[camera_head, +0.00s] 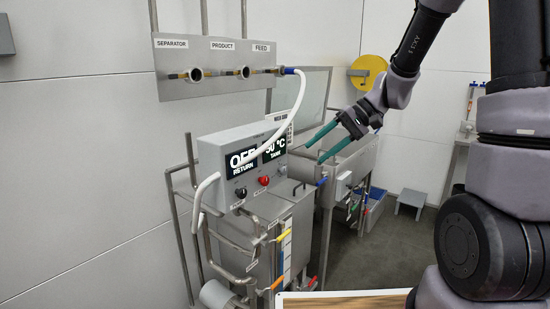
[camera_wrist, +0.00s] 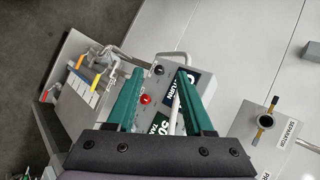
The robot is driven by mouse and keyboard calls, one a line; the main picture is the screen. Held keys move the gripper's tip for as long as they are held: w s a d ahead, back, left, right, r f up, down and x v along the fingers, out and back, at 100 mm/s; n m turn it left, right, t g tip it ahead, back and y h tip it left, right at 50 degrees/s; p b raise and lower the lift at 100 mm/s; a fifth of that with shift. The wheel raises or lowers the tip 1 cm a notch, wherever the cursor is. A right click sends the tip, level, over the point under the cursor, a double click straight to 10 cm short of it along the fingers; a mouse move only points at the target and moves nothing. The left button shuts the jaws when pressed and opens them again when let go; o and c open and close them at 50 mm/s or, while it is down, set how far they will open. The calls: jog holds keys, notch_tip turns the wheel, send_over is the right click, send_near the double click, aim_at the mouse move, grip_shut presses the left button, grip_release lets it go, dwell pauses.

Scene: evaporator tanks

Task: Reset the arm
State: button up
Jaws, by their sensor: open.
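My arm reaches in from the right in the head view. My gripper (camera_head: 314,150) is open and empty, with its two green fingers spread apart. It hangs in the air near the right end of the grey control box (camera_head: 215,150). In the wrist view my gripper (camera_wrist: 157,82) points at the control box, and a red knob (camera_wrist: 146,99) and a black knob (camera_wrist: 159,70) show between the fingers. I cannot tell how far the fingertips are from the box.
A panel (camera_head: 215,66) labelled SEPARATOR, PRODUCT and FEED is on the wall. A white hose (camera_head: 292,112) runs from its FEED port down across the control box. Steel tanks (camera_head: 350,165) with pipes stand behind. A wooden board edge (camera_head: 345,299) lies at the bottom.

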jog(key=s+d+r+m+t+h, duration=0.3)
jog(key=s+d+r+t+h, duration=0.4)
jog(key=s+d+r, duration=0.6)
jog(key=shift+s+r+m+t+h, duration=0.3)
jog(key=shift+s+r+m+h, duration=0.1)
jog(key=shift+s+r, duration=0.1)
